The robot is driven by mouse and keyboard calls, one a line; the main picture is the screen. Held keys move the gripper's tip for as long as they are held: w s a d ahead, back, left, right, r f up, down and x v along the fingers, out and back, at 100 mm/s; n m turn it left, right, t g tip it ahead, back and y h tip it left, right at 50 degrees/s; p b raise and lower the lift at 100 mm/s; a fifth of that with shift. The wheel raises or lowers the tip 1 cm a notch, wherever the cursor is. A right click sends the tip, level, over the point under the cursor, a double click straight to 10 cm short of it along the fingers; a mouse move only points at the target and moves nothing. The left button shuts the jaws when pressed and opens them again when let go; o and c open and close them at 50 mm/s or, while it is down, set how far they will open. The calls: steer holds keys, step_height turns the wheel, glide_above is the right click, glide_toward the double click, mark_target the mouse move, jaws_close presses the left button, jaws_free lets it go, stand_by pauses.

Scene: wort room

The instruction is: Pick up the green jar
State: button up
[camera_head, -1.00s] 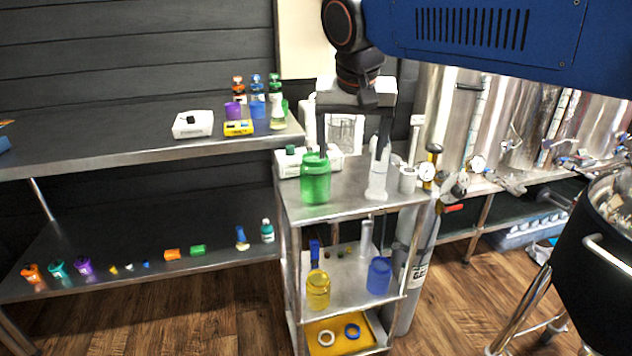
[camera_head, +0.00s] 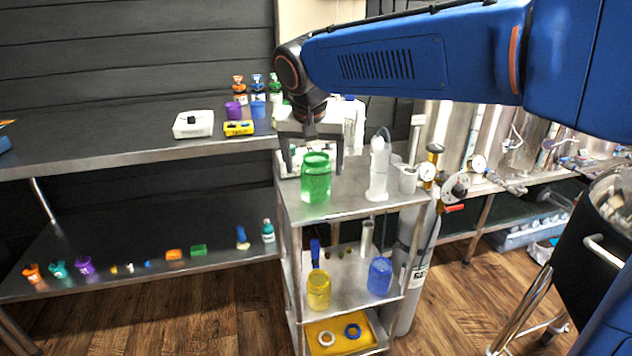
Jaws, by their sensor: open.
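The green jar (camera_head: 316,182) stands upright on the top shelf of the metal cart (camera_head: 347,208). It is see-through green with a wide round mouth. My gripper (camera_head: 316,168) hangs over the cart top with its fingers pointing down and spread apart. One finger shows left of the jar and the other right of its upper part. The gripper is open and holds nothing. I cannot tell whether the fingers are level with the jar in depth or behind it.
A white wash bottle (camera_head: 378,172) and a white cup (camera_head: 408,179) stand right of the jar. A white device (camera_head: 300,157) sits behind it. A yellow jar (camera_head: 318,291) and a blue jar (camera_head: 380,276) are on the shelf below. A gas cylinder (camera_head: 416,262) stands beside the cart.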

steer(key=shift+w+x, duration=0.15)
steer(key=shift+x, duration=1.65)
steer(key=shift+w+x, duration=0.1)
steer(key=shift+x, duration=1.65)
steer(key=shift+d+r, duration=0.1)
steer(key=shift+d, duration=0.1)
steer(key=shift+c, duration=0.3)
steer(key=c, duration=1.2)
steer(key=shift+r, duration=0.15)
